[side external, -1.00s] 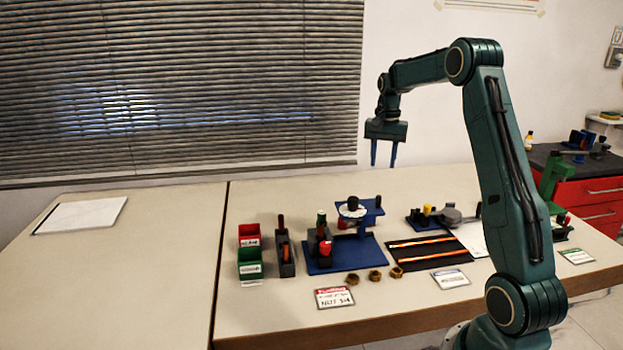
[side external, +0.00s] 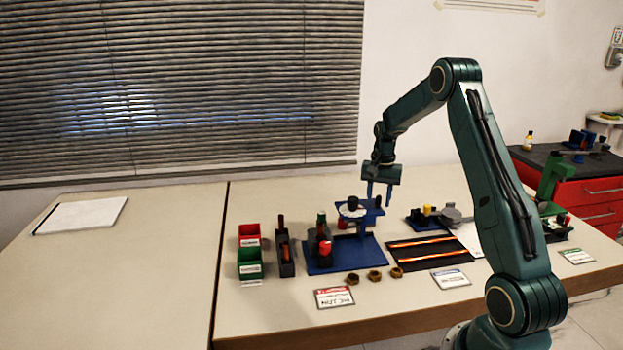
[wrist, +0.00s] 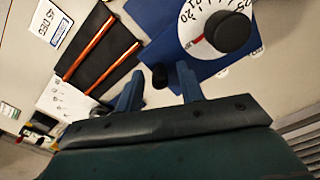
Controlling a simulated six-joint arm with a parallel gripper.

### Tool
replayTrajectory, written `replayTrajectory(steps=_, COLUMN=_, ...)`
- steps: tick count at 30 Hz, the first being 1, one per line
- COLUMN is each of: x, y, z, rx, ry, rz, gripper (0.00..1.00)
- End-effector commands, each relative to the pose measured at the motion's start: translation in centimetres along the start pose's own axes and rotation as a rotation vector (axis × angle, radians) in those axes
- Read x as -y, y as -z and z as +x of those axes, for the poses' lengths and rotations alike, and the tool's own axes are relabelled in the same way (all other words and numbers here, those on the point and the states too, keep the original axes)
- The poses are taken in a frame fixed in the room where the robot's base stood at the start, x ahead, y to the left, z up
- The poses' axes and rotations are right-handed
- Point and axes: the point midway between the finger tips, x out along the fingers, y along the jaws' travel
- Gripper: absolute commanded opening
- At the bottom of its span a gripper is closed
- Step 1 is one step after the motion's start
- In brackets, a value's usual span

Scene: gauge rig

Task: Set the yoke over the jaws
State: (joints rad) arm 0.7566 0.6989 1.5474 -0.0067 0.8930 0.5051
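The blue gauge rig has a flat base plate (side external: 375,254) and a raised blue bracket (side external: 368,219) with a white dial and black knob (side external: 353,203). The dial also shows in the wrist view (wrist: 192,25). A dark block (side external: 313,247) with a red knob (side external: 325,247) stands on the plate's left part. I cannot tell which parts are the yoke and the jaws. My gripper (side external: 379,204) is open, pointing down at the bracket's right end. In the wrist view, a short black post (wrist: 160,76) shows between its fingers (wrist: 160,69); contact cannot be told.
A red bin (side external: 249,235), a green bin (side external: 250,263) and a dark holder (side external: 285,256) stand left of the rig. Brass nuts (side external: 375,275) lie in front. A black mat (side external: 430,250) with two orange rods lies right. The left table is mostly clear.

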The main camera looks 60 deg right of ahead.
Motion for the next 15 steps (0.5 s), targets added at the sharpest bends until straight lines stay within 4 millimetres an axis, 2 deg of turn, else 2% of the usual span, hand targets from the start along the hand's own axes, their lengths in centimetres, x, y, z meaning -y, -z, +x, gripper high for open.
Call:
replayTrajectory(steps=11, x=-0.01, y=-0.01, z=0.44, rx=0.0, ry=0.0, rz=0.0, gripper=0.38)
replayTrajectory(steps=15, x=-0.01, y=0.0, z=0.43, rx=0.0, ry=0.0, rz=0.0, gripper=0.12)
